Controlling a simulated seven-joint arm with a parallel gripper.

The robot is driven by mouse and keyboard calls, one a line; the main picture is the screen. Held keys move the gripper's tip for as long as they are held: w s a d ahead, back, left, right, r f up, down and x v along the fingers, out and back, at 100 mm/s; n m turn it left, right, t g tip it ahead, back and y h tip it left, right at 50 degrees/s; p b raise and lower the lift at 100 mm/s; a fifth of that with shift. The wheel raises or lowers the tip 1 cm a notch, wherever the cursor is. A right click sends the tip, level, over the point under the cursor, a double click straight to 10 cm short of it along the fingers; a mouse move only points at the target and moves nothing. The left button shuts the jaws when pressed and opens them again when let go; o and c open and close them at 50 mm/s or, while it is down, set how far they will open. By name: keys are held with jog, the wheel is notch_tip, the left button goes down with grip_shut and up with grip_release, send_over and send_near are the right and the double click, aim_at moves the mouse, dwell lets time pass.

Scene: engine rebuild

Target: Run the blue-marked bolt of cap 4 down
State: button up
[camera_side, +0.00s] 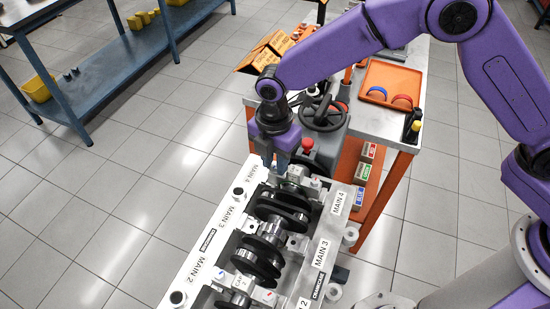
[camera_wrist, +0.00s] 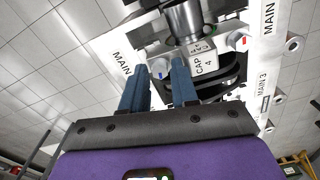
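Cap 4 (camera_wrist: 204,60), a grey cap labelled "CAP 4", sits across the crankshaft (camera_side: 279,212) at the far end of the engine block (camera_side: 212,228). Its blue-marked bolt (camera_wrist: 160,68) shows in the wrist view as a pale round head with a blue mark, at the cap's left end. My gripper (camera_wrist: 159,64) has its two blue fingers apart, one to each side of the bolt head as seen there. Contact cannot be made out. In the side view my gripper (camera_side: 281,168) points down over the cap and hides this bolt. The red-marked bolt (camera_wrist: 238,41) is at the cap's other end.
A cart (camera_side: 381,136) stands behind the block, with an orange tray (camera_side: 392,78) of coloured shells and a handwheel (camera_side: 323,114) near my gripper. A red knob (camera_side: 307,144) rises close to cap 4. A blue shelf (camera_side: 100,78) stands at left; the floor between is clear.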

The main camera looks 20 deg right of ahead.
grip_shut()
jog(key=shift+m, duration=0.3)
